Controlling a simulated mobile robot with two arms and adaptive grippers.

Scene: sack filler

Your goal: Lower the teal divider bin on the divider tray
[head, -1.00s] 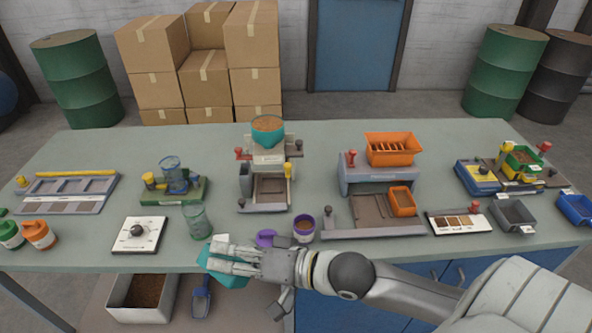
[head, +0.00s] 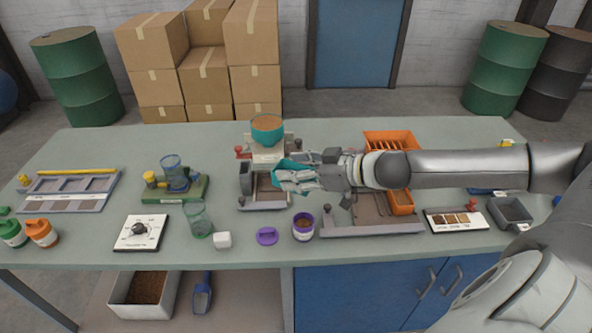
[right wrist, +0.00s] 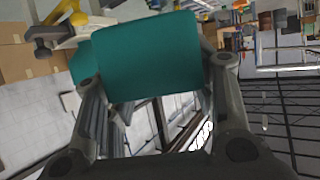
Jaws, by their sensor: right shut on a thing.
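The teal divider bin (head: 290,165) is held between the fingers of my right gripper (head: 297,178), in the air in front of the middle station. In the right wrist view the bin (right wrist: 148,58) fills the space between the two fingers. The grey divider tray (head: 372,230), under the orange slotted hopper (head: 390,140), lies to the right of the bin. My right forearm covers much of this station. An orange bin (head: 402,203) stands on the tray's right part; its brown left part shows bare below my wrist. My left gripper is not in view.
The middle station with a teal bowl (head: 267,130) stands close behind and left of the gripper. A purple cup (head: 303,227), purple lid (head: 267,236), white cube (head: 223,240) and clear green cup (head: 197,220) line the front. A sample card (head: 456,220) lies right of the tray.

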